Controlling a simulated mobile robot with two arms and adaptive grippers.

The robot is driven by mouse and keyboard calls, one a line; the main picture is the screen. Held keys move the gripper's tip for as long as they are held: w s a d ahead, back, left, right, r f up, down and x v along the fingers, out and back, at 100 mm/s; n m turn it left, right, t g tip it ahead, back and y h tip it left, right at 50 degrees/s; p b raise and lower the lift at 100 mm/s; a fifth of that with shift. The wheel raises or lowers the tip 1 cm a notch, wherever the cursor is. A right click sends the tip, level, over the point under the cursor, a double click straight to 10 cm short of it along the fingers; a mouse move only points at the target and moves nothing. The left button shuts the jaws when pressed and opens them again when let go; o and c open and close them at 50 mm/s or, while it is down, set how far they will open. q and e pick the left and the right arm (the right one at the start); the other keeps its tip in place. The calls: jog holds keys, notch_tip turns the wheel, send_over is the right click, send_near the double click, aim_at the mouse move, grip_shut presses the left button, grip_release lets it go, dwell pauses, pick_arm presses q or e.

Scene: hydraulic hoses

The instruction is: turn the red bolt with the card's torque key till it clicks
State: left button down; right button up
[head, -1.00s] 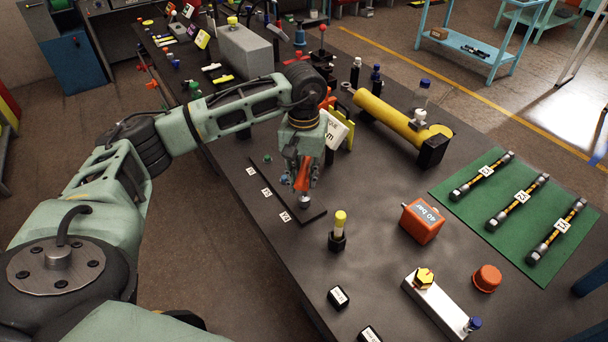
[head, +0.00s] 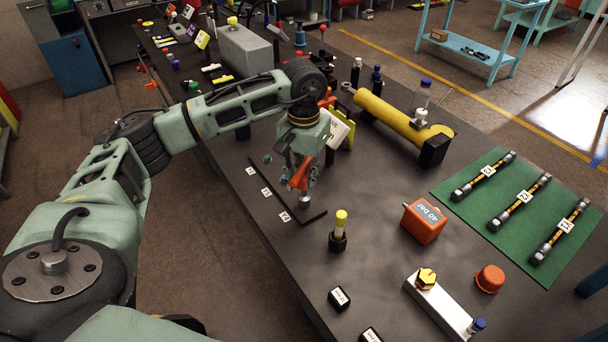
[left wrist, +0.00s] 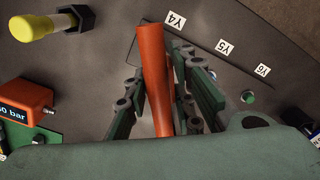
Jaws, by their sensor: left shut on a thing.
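My left gripper (head: 302,178) is shut on an orange-red tapered piece (head: 301,178), which also shows between the fingers in the left wrist view (left wrist: 152,70). The piece is tilted and has a grey end low over the near end of a dark strip (head: 312,217), by the Y4 label. I cannot tell whether it touches the strip. Three black-and-yellow torque keys (head: 523,199) lie on a green mat (head: 465,212) at the right. A white card (head: 338,128) stands behind the gripper, partly hidden; its text is not readable. I cannot make out a red bolt. My right gripper is out of view.
A yellow-topped post (head: 340,225) stands right of the gripper. An orange 40 bar box (head: 424,222), a metal block (head: 440,308) with a yellow hex bolt (head: 426,278) and an orange cap (head: 489,279) are farther right. A yellow cylinder (head: 390,116) lies behind. The table between has free room.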

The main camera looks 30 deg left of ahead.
aim_at(304, 164)
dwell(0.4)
pick_arm(q)
jog(key=shift+r+p, duration=1.6)
jog(key=shift+r, duration=1.45)
